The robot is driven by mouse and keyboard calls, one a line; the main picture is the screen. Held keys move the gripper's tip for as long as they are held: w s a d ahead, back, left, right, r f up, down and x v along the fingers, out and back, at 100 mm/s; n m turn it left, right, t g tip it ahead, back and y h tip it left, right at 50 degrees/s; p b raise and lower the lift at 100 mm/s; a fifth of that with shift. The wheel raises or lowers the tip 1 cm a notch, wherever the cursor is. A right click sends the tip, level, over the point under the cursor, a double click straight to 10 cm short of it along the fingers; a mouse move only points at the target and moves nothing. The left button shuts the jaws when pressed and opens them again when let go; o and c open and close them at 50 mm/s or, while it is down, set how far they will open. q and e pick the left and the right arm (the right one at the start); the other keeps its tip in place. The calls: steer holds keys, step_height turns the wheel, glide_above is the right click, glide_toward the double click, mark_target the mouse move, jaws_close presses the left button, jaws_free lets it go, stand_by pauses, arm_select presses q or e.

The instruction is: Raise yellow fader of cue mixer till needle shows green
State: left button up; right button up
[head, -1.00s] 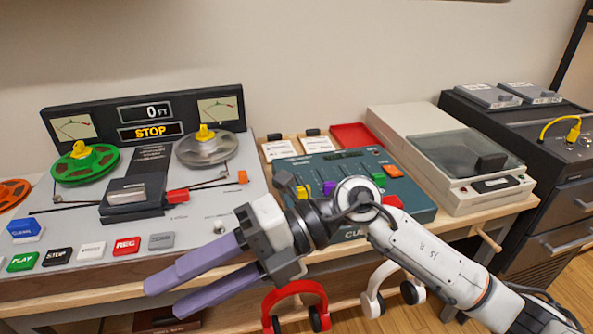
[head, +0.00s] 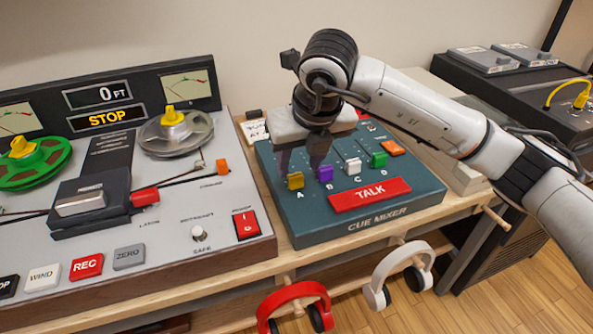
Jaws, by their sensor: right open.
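The teal cue mixer (head: 300,222) sits on the wooden bench. Its yellow fader (head: 295,180), marked A, is leftmost in the row, near the front end of the slots. My right gripper (head: 301,157) points down over the mixer, open and empty, its fingers just behind and above the yellow and purple caps. I cannot tell whether a finger touches the yellow cap. The gripper and arm hide the mixer's back part; no needle of its own shows there. My left gripper is not in view.
Purple (head: 325,173), white (head: 353,167) and green (head: 378,159) faders stand close to the right of the yellow one. A red TALK button (head: 370,194) lies in front. The tape machine (head: 190,255) is left of the mixer. Red headphones (head: 293,291) hang below the bench edge.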

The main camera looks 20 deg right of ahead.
mark_target(296, 175)
steer(key=shift+x, duration=1.85)
jaws_close()
